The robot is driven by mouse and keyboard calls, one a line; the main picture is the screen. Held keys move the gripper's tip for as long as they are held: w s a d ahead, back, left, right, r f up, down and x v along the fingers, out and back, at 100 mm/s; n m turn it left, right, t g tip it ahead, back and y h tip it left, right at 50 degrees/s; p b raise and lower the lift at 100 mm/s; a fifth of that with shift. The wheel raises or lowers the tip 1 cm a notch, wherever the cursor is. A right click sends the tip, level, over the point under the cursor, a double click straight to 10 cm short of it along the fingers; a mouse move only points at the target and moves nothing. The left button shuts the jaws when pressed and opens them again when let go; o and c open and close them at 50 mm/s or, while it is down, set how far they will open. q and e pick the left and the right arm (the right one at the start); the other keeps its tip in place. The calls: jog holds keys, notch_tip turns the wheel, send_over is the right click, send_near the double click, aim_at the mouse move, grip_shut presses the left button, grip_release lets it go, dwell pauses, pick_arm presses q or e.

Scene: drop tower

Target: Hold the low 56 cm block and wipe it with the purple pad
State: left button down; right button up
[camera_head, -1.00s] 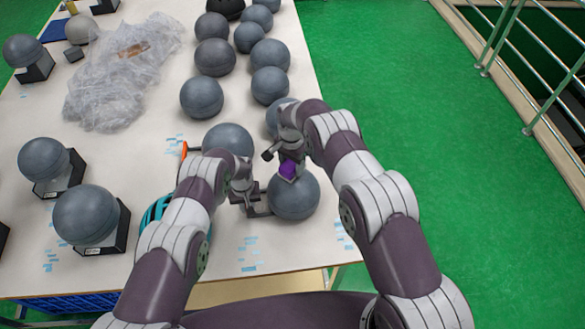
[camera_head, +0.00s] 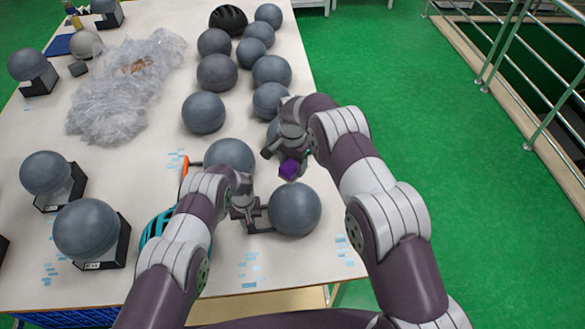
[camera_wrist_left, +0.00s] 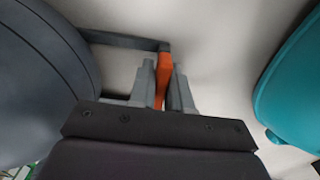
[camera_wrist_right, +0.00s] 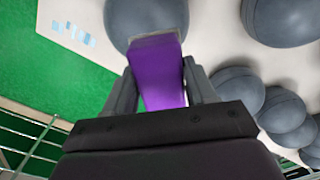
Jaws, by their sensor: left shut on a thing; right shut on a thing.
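The low block (camera_head: 294,209), a smooth grey ball shape, is near the table's front right edge, with a grey bracket (camera_head: 258,226) on its left. My left gripper (camera_head: 248,210) is at that bracket; in the left wrist view it is shut on the bracket's orange grip (camera_wrist_left: 162,80), the block's side (camera_wrist_left: 40,80) at left. My right gripper (camera_head: 288,158) is shut on the purple pad (camera_head: 290,169), just behind and above the block. In the right wrist view the purple pad (camera_wrist_right: 157,72) overlaps a grey ball (camera_wrist_right: 147,18); contact cannot be told.
Another grey ball (camera_head: 229,156) with an orange grip (camera_head: 184,165) is close behind. A teal helmet (camera_head: 157,228) lies left of my left gripper. Several grey balls stand farther back, by crumpled clear plastic (camera_head: 125,88). The table's right edge is close to the block.

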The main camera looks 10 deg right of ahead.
dwell(0.3)
pick_arm(q)
jog(key=c, duration=1)
grip_release()
